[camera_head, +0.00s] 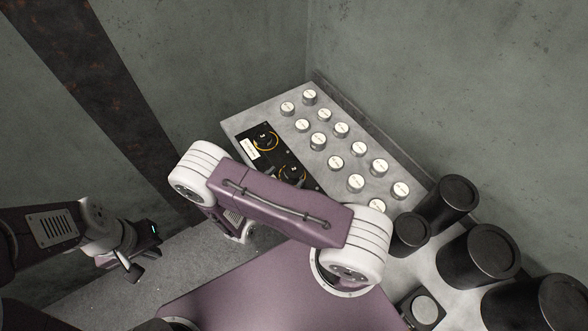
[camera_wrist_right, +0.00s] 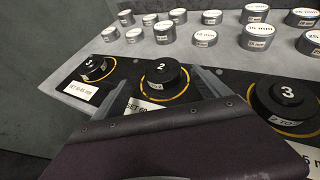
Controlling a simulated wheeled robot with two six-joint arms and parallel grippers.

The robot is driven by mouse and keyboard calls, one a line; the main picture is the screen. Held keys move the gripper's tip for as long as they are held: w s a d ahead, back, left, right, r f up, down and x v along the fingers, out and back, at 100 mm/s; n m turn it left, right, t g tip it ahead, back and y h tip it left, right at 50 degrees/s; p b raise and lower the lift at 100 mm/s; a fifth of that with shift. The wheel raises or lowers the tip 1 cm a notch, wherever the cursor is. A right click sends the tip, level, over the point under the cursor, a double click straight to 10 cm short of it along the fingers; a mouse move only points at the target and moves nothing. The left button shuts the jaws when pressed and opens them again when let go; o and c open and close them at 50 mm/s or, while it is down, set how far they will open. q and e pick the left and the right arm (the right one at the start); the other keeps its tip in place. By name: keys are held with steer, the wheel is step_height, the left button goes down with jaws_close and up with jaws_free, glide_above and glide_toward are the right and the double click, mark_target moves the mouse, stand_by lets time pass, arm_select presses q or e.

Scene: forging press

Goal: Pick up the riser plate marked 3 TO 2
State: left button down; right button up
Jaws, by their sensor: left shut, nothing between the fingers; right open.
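In the right wrist view, three round black pieces stand in yellow rings on a black panel. The left piece (camera_wrist_right: 94,67) appears to read 3, the middle piece (camera_wrist_right: 165,76) reads 2, and the right piece (camera_wrist_right: 286,98) reads 3. Side lettering is only partly legible, so I cannot tell which is the 3 TO 2 plate. My right gripper (camera_wrist_right: 163,90) is open, its fingers on either side of the middle piece, contact unclear. In the head view my right arm hides it. My left gripper (camera_head: 138,266) is shut and empty, far from the panel.
The black panel (camera_head: 249,130) lies on a grey slab (camera_head: 283,127) with several white-topped metal discs. Large black cylinders (camera_head: 479,254) stand at the right. Concrete walls close in behind the slab. The grey surface (camera_head: 178,262) at lower left is mostly clear.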

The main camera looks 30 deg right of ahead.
mark_target(293, 169)
steer(key=shift+d, duration=0.15)
steer(key=p+x, duration=0.1)
steer(key=x, duration=0.3)
steer(key=shift+s+d+r+p, duration=0.1)
steer(key=shift+d+p, duration=0.15)
steer(key=shift+p, duration=0.1)
steer(key=shift+w+d+f, duration=0.25)
steer(key=shift+w+d, duration=0.05)
steer(key=shift+s+a, duration=0.1)
steer(key=shift+a, duration=0.05)
steer(key=c, duration=0.9)
steer(key=shift+r, duration=0.1)
jaws_close()
steer(key=shift+r, duration=0.1)
